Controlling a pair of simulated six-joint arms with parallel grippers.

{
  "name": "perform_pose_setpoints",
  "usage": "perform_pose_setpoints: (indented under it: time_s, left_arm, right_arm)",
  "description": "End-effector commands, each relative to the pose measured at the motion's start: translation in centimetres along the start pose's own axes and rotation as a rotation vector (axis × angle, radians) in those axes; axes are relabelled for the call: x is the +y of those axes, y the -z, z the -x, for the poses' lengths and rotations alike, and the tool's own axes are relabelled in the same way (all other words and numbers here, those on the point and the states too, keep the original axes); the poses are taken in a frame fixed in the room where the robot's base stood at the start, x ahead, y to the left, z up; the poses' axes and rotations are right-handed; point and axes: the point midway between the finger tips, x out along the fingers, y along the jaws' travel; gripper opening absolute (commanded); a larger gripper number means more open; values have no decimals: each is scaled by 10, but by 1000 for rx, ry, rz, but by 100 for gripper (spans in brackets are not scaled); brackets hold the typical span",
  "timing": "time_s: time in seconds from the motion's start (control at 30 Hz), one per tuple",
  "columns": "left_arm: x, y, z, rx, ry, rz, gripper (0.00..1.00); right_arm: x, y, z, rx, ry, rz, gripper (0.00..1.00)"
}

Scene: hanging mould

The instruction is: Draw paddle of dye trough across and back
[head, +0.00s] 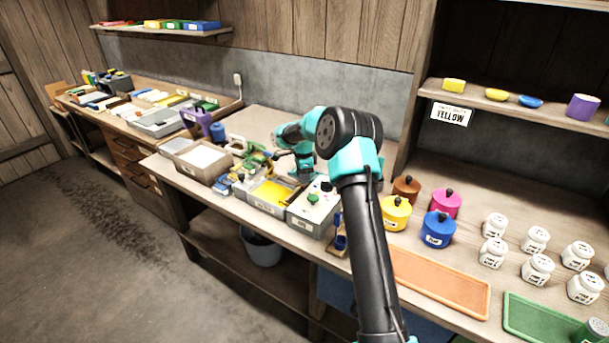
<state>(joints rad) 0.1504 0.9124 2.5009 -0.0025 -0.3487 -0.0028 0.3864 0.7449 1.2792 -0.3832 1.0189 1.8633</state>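A grey trough (259,205) with a label on its front stands on the bench near the middle of the head view. Bright yellow dye (272,192) shows inside it. My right arm reaches over the bench from the lower right, and its wrist bends down behind the trough. My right gripper (273,163) is small and dark there, just behind the yellow dye. Whether its fingers are open or shut cannot be made out. I cannot clearly tell the paddle from the dark and brown parts at the trough. My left gripper is not in view.
A grey box with a green knob (313,198) stands right of the trough. A pale tray (201,158) is to its left. Lidded coloured pots (396,214), several white jars (537,268) and an orange tray (437,280) fill the right side. Bare bench shows behind my wrist.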

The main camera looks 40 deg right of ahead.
Motion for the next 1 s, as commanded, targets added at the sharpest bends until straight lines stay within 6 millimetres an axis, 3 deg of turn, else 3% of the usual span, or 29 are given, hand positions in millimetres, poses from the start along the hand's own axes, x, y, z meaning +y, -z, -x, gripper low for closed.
perform_pose_setpoints:
  time_s: [0.23,0.57,0.77,1.0]
  left_arm:
    - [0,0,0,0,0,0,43]
    - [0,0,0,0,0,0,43]
    - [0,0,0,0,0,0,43]
    - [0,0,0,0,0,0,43]
  right_arm:
    - [0,1,0,0,0,-2,55]
    - [-1,0,3,-1,4,-1,55]
    - [-1,0,24,-1,6,-1,55]
    - [-1,0,67,-2,7,-1,55]
